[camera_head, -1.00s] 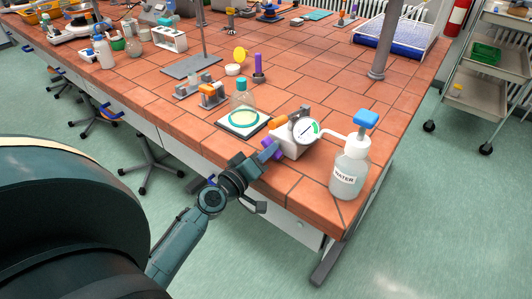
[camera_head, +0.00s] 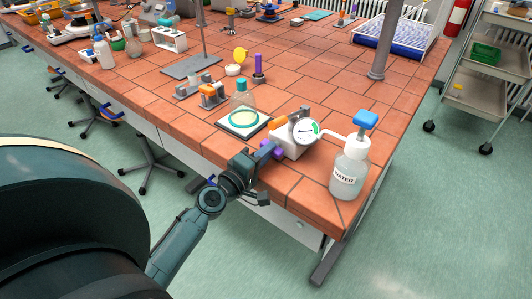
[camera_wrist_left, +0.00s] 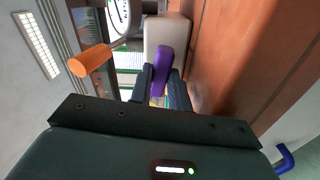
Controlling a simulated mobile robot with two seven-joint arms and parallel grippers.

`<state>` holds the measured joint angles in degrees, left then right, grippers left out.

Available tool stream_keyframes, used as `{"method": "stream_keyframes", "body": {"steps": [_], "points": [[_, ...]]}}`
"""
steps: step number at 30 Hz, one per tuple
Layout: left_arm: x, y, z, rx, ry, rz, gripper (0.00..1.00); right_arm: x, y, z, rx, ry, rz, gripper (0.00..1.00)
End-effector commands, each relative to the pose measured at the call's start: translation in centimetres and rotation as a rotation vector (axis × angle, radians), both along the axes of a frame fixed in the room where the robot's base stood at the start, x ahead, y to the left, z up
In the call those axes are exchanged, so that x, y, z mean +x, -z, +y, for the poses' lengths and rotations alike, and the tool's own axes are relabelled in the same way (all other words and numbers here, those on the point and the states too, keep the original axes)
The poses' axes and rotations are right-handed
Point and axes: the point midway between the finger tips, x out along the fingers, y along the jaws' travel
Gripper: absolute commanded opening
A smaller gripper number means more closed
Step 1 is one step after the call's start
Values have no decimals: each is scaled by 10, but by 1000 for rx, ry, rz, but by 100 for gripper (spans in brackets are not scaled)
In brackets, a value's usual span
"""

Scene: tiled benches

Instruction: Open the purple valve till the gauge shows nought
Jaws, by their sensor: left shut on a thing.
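The purple valve (camera_head: 278,153) is on the front of a small pale block (camera_head: 290,147) near the bench's front edge. My left gripper (camera_head: 267,152) is shut on the purple valve's handle. In the left wrist view the purple handle (camera_wrist_left: 162,62) stands between the two dark fingers (camera_wrist_left: 160,85). The round white gauge (camera_head: 306,131) sits on the block, with a green mark at the right of its face. Its needle lies roughly level; the numbers are too small to read. The gauge is partly cut off in the left wrist view (camera_wrist_left: 119,16). My right gripper is not in view.
An orange handle (camera_head: 280,121) is beside the gauge, also visible in the left wrist view (camera_wrist_left: 90,60).

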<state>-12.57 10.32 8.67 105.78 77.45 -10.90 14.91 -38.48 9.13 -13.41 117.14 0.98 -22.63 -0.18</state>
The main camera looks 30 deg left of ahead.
Motion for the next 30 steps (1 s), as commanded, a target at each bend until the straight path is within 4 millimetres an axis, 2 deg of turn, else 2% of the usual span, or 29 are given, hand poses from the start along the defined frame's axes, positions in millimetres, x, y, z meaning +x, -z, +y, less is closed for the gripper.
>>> {"method": "stream_keyframes", "body": {"steps": [9,10,17,30], "points": [[0,0,0,0,0,0,0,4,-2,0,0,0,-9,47],[0,0,0,0,0,0,21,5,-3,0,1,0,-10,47],[0,0,0,1,0,0,39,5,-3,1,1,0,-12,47],[1,1,-1,1,0,1,40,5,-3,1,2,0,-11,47]]}}
